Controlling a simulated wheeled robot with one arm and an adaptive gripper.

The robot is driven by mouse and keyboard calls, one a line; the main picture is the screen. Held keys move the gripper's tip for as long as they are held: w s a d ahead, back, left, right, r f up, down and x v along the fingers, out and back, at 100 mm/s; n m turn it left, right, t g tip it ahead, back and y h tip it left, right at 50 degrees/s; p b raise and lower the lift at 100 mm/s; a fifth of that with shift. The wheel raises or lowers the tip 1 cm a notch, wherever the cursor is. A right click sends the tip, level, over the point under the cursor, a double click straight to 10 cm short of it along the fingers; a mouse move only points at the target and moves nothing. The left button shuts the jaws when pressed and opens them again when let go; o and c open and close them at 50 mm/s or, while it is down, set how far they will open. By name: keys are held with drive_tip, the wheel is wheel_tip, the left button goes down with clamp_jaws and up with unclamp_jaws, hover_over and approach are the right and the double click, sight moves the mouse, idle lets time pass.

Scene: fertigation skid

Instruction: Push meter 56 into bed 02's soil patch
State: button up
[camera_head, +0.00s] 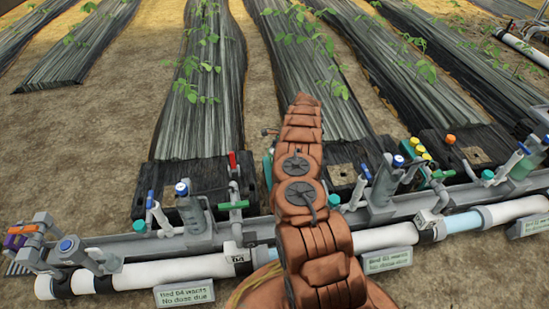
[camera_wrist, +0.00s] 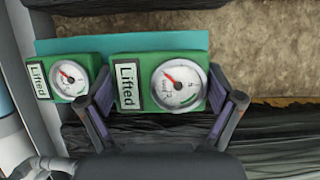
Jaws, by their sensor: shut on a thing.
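In the wrist view, my gripper (camera_wrist: 160,76) is shut on a green meter (camera_wrist: 157,62) with a white "Lifted" label and a round dial. One finger is on each side of it. A second green meter (camera_wrist: 70,92), also labelled "Lifted", stands beside it on the left. A teal surface (camera_wrist: 120,42) lies behind both. No meter number is readable, so I cannot tell which is meter 56. In the head view, my arm hides my gripper and the held meter. Tan soil patches (camera_head: 343,174) and (camera_head: 475,155) show at the bed ends; I cannot tell which is bed 02's.
Plastic-covered beds (camera_head: 212,95) with seedlings run away from me. A white pipe (camera_head: 190,268) with valves and upright fittings crosses the front. Signs reading "No dose due" (camera_head: 184,293) stand before it. Bare soil paths (camera_head: 110,130) lie between some beds.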

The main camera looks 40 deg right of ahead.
drive_tip(key=shift+r+p, duration=1.8)
drive_tip(key=shift+r, duration=2.15)
